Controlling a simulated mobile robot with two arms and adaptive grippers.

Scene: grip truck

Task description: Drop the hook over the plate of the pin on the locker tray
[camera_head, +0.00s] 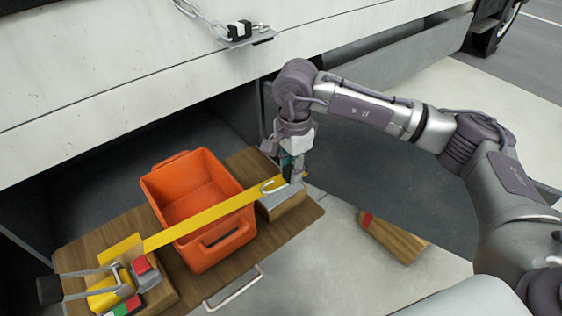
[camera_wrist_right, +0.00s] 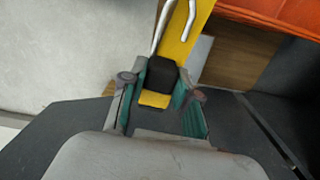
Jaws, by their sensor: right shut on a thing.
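My right gripper (camera_head: 291,170) is over the right end of the wooden locker tray (camera_head: 312,210). In the right wrist view the gripper (camera_wrist_right: 160,88) is shut on the black-and-yellow end piece (camera_wrist_right: 161,74) of the strap hook. The hook's pale metal prongs (camera_wrist_right: 188,22) extend past the fingers, and its curve (camera_head: 268,186) shows in the head view. The yellow strap (camera_head: 205,217) runs left from there. A wooden block with a grey top (camera_head: 284,206) is just below the hook. I cannot make out the pin and plate, or whether the hook touches them. My left gripper is not in view.
An orange crate (camera_head: 238,235) stands on the tray under the strap. A ratchet with a red block (camera_head: 141,265) is at the left end. The pale truck side (camera_head: 120,60) rises behind.

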